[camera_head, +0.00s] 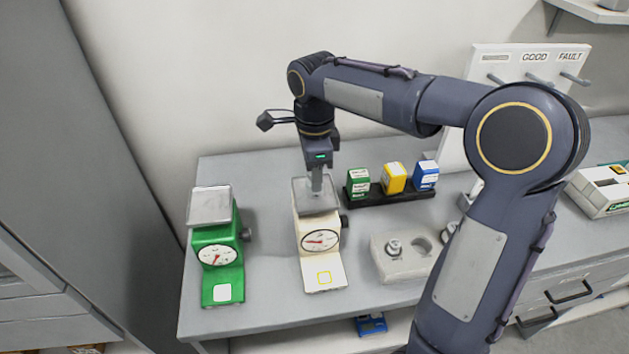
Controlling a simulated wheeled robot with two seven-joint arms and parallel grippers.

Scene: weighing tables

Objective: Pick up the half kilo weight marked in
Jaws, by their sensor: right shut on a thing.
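My right gripper (317,190) points straight down over the pan (301,205) of the cream scale (319,265). It is shut on a small grey thing that looks like a metal weight, mostly hidden by the fingers; I cannot read a mark on it or tell whether it touches the pan. A grey weight block (391,268) on the table, right of the cream scale, has one metal weight (393,246) in it and an empty round recess (424,246). My left gripper is not in view.
A green scale (217,255) stands at the left. A black rack (378,196) holds green, yellow and blue boxes. A pegboard marked GOOD and FAULT (529,65) stands behind my right arm. A blue item (371,325) lies below the table's front edge.

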